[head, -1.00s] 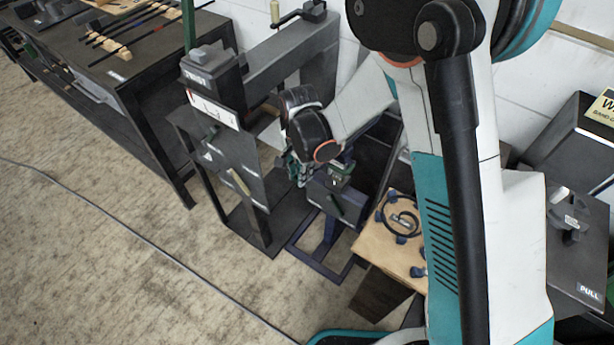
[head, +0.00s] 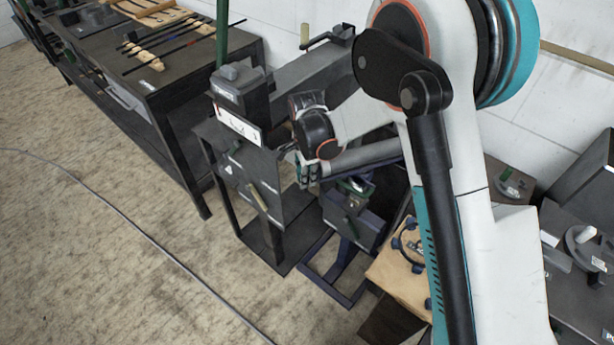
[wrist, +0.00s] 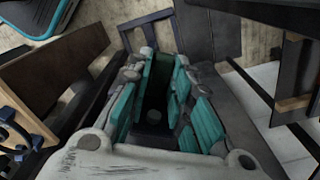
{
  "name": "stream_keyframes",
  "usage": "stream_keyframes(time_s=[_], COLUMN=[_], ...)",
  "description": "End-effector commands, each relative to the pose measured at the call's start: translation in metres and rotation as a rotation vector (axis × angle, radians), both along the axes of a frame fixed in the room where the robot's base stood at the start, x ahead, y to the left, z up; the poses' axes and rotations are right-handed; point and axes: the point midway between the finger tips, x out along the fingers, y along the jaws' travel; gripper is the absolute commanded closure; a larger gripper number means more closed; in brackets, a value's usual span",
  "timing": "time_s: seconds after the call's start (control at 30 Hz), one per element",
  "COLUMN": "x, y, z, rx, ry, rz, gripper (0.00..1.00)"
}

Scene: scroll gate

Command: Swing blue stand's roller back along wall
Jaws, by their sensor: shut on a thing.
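The blue stand (head: 322,268) has a dark blue floor frame and a grey box (head: 352,222) with a green handle near its top. A grey cylinder, which looks like its roller (head: 368,156), lies nearly level above the box, its left end at my gripper (head: 309,172). My gripper is between the stand and the tall dark gate stand, fingers pointing down. In the wrist view its teal-padded fingers (wrist: 164,75) close around something dark. The grip appears to be on the roller's end, but the contact is mostly hidden by the fingers and wrist.
The dark gate stand (head: 228,172) with a white label rises just left of my gripper. A long workbench (head: 150,85) runs along the wall at left. A wooden board (head: 396,275) stands close at right. Open floor lies at front left, crossed by a cable (head: 150,235).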

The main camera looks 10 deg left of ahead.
Motion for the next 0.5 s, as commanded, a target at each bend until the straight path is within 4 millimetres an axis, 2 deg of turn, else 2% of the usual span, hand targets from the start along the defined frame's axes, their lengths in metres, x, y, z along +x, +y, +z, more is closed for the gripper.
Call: stream_keyframes(time_s=[0.13, 0.17, 0.23, 0.5], x=[0.0001, 0.0001, 0.0001, 0.0000], y=[-0.0002, -0.0002, -0.0002, -0.0001], z=[-0.0001, -0.0001, 0.0000, 0.0000], rx=[0.000, 0.000, 0.000, 0.000], ry=[0.000, 0.000, 0.000, 0.000], rz=[0.001, 0.001, 0.001, 0.001], gripper=[1.00, 0.76, 0.60, 0.60])
